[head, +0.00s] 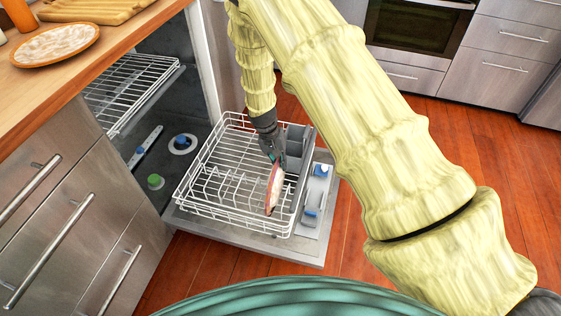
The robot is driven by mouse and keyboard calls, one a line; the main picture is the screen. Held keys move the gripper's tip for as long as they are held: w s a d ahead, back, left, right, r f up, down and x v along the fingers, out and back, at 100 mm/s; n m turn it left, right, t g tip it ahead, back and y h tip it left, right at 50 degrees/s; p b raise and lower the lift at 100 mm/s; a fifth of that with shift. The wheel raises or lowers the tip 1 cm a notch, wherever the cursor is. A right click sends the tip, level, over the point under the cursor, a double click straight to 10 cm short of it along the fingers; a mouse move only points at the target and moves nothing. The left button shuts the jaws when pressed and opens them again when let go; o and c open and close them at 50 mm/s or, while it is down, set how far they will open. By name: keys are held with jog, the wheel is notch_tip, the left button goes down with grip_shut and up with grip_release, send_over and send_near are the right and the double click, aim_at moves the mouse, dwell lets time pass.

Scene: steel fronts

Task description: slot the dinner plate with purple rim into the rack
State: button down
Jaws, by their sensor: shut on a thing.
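My gripper (276,158) is shut on the dinner plate (273,188), at the plate's upper edge. The plate is seen nearly edge-on, upright and slightly tilted, with a pale face and a dark pinkish-purple rim. It is at the right side of the white wire rack (228,170), beside the grey cutlery basket. The plate's lower edge overlaps the rack's front right part in the picture. I cannot tell whether it sits between the tines or touches the wires. No other dish shows in the rack.
The lower rack stands on the open dishwasher door (313,250). A grey cutlery basket (297,150) lines its right side. The upper rack (128,88) is inside. An orange-rimmed plate (55,45) and cutting board (98,8) lie on the counter at left.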

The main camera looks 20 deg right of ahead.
jog(key=shift+f+b, duration=0.3)
jog(key=shift+f, duration=0.45)
jog(key=c, duration=1.5)
grip_release()
jog(key=shift+c, duration=0.2)
jog(key=shift+r, duration=0.1)
jog(key=v, duration=1.2)
